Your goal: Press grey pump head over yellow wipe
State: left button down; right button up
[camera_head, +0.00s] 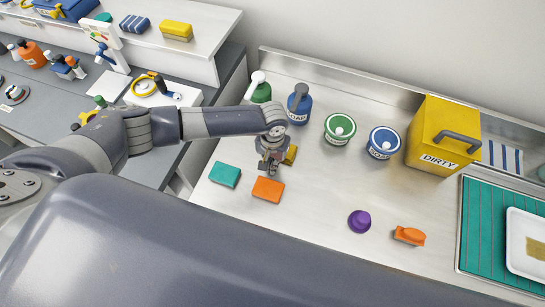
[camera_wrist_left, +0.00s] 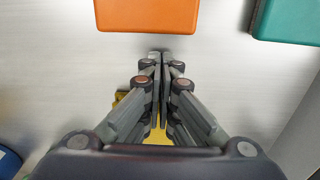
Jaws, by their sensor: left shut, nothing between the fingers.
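A blue bottle (camera_head: 299,110) with a grey pump head (camera_head: 301,89) stands upright at the back left of the steel counter. A yellow wipe (camera_head: 291,154) lies on the counter in front of it, partly hidden by my left gripper (camera_head: 269,168). My left gripper points down beside the wipe, in front of the bottle, shut and empty. In the left wrist view its fingers (camera_wrist_left: 160,56) are together, and bits of the yellow wipe (camera_wrist_left: 158,137) show below and behind them. The grey pump head is not seen there. My right gripper is not in view.
A green bottle (camera_head: 261,93) with a white pump head stands left of the blue one. An orange block (camera_head: 268,189) and a teal block (camera_head: 224,174) lie near the gripper. Lidded tubs (camera_head: 339,129) and a yellow DIRTY box (camera_head: 438,130) stand right. The counter's middle is clear.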

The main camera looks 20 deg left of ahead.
pick_arm(q)
jog(key=shift+f, duration=0.1)
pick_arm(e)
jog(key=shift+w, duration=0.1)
